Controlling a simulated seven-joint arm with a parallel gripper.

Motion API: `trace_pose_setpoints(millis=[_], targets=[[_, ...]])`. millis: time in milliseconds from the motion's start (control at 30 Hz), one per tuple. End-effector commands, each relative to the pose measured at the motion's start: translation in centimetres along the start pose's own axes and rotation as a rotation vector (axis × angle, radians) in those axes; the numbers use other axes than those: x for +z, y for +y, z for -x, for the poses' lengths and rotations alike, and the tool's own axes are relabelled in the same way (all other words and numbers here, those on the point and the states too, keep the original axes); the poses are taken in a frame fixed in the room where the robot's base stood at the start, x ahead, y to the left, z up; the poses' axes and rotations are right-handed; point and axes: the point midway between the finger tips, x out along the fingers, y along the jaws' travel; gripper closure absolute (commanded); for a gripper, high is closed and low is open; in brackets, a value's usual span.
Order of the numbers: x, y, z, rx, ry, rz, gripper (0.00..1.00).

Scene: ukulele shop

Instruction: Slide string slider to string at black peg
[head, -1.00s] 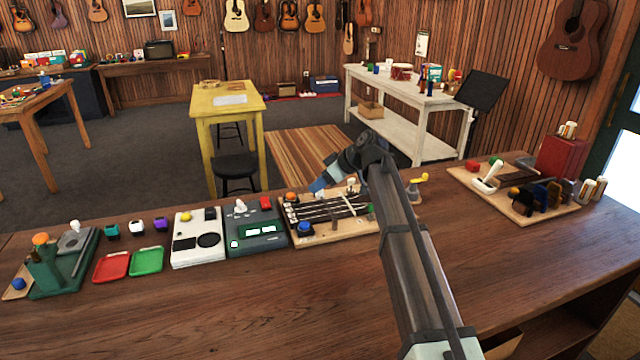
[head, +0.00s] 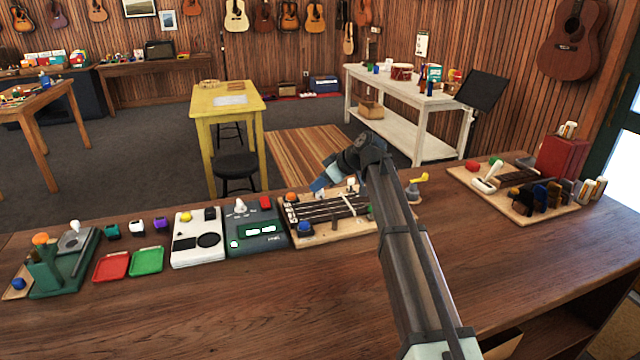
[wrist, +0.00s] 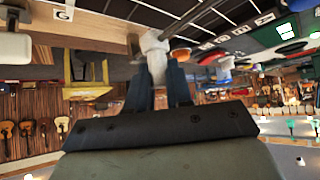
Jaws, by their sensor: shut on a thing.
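The wooden string board (head: 325,236) lies on the counter, with pale strings running across its dark top. An orange knob (head: 290,197) and a blue knob (head: 304,227) are at its left end, and a green one (head: 370,209) is at its right. A pale bar crosses the strings right of the middle. My gripper (head: 320,186) is low over the board's far side. In the wrist view its blue fingers (wrist: 159,75) are shut on a white upright piece, seemingly the string slider (wrist: 154,50). I cannot pick out the black peg with certainty.
A dark green device (head: 258,243) with a lever and a white box (head: 197,256) stand close to the board's left. A yellow-topped piece (head: 417,180) is at its right. The front of the counter (head: 220,310) is clear.

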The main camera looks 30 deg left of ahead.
Motion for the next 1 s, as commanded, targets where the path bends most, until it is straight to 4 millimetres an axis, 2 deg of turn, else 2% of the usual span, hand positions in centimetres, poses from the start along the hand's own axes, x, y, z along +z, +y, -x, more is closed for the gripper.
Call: trace_pose_setpoints(millis=[300, 533, 767, 800, 1000], targets=[[0.0, -0.2, 0.0, -0.001, 0.002, 0.0, 1.0], [1.3, -2.1, 1.3, -0.002, 0.002, 0.0, 1.0], [1.2, -1.9, 1.2, -0.004, 0.002, 0.0, 1.0], [1.2, -1.9, 1.2, -0.004, 0.002, 0.0, 0.77], [1.2, -1.9, 1.2, -0.003, 0.001, 0.0, 0.58]])
